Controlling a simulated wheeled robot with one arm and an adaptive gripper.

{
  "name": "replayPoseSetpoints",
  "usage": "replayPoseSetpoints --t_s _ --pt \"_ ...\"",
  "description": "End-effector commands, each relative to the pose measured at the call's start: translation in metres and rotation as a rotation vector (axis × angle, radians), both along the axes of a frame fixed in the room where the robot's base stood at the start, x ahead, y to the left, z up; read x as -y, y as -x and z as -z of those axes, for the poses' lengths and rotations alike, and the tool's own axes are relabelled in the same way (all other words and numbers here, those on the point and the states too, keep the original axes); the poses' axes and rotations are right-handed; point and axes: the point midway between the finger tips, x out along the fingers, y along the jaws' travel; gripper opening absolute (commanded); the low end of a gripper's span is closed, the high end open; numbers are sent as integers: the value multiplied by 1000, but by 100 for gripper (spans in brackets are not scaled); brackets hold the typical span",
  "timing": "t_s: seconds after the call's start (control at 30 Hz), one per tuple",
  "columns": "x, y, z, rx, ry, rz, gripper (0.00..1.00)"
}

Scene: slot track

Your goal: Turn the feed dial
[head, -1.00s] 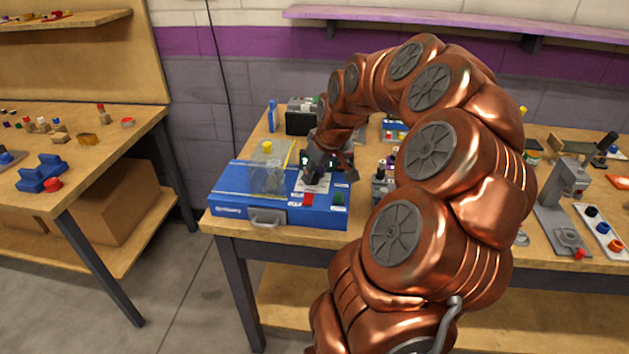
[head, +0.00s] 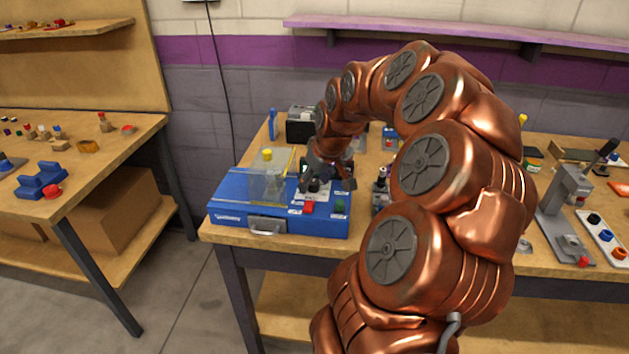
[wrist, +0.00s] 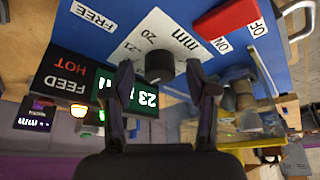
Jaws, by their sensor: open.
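The feed dial is a black round knob (wrist: 160,66) on a white scale plate (wrist: 175,40) marked 20, 21 and mm. In the head view the dial (head: 314,186) sits on the blue machine (head: 235,215), just below my gripper (head: 322,178). In the wrist view my gripper (wrist: 165,90) is open, one finger to each side of the knob's near end; I cannot tell whether either touches it.
A red ON/OFF switch (wrist: 228,16) lies close to the dial; it also shows in the head view (head: 308,207). A green button (head: 340,205) is to its right. A clear guard with a yellow knob (head: 267,154) stands left of my gripper. Small fixtures (head: 381,185) stand to the right.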

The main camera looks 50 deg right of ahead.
Motion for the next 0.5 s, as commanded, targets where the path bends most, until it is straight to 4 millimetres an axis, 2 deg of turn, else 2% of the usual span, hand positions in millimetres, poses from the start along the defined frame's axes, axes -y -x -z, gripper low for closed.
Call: replayPoseSetpoints --t_s 0.27,0.5 --pt "0 1 -3 1 1 0 57" --pt "-2 13 -33 4 3 1 57"
